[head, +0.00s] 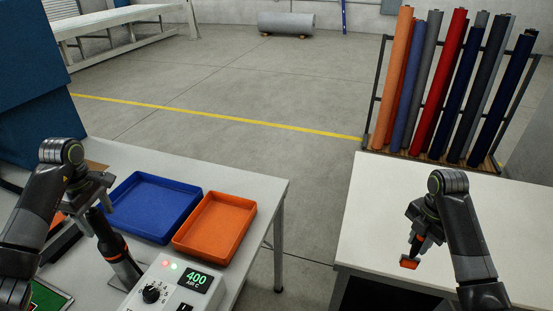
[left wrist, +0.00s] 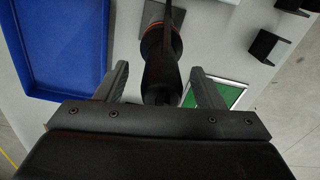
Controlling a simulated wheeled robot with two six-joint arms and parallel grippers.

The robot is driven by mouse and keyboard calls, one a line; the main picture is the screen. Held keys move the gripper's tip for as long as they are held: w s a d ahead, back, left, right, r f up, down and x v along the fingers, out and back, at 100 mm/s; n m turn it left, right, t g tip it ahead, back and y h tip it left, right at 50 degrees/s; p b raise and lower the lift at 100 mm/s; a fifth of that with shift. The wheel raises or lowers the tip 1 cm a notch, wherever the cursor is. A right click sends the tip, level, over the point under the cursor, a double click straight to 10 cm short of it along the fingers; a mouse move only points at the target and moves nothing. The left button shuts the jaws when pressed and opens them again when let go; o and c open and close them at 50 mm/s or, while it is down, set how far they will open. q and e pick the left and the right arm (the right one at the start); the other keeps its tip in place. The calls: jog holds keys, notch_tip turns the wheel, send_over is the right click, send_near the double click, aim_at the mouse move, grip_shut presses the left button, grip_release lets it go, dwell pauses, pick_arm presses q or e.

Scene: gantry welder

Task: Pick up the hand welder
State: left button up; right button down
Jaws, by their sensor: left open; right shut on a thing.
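The hand welder (head: 112,244) is a black tool with a rounded handle, standing tilted on the left table beside the blue tray. My left gripper (head: 95,193) is open at the upper end of its handle. In the left wrist view the welder (left wrist: 160,65) lies between the two spread fingers of my left gripper (left wrist: 163,82), with a gap on each side. Its nozzle end is partly hidden. My right gripper (head: 414,245) is shut on a small orange piece (head: 409,262) above the right table.
A blue tray (head: 152,207) and an orange tray (head: 215,225) lie on the left table. A control box (head: 165,288) reading 400 stands close by the welder. A green panel (left wrist: 228,95) lies near it. The right table (head: 370,215) is mostly clear; a rack of coloured rolls (head: 447,90) stands behind.

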aim_at(113, 247)
pick_arm(q)
notch_tip(113, 247, down, 3)
jog(key=shift+a+r+b, duration=0.1)
jog(key=shift+b, duration=0.3)
jog(key=shift+a+f, duration=0.35)
jog(key=shift+a, duration=0.1)
jog(key=shift+d+r, duration=0.1)
jog(key=shift+d, duration=0.1)
jog(key=shift+c, duration=0.2)
jog(key=shift+d, duration=0.2)
jog(key=c, duration=0.5)
jog(key=shift+a, duration=0.15)
jog(key=c, duration=0.7)
grip_shut()
jog(key=shift+r, duration=0.1)
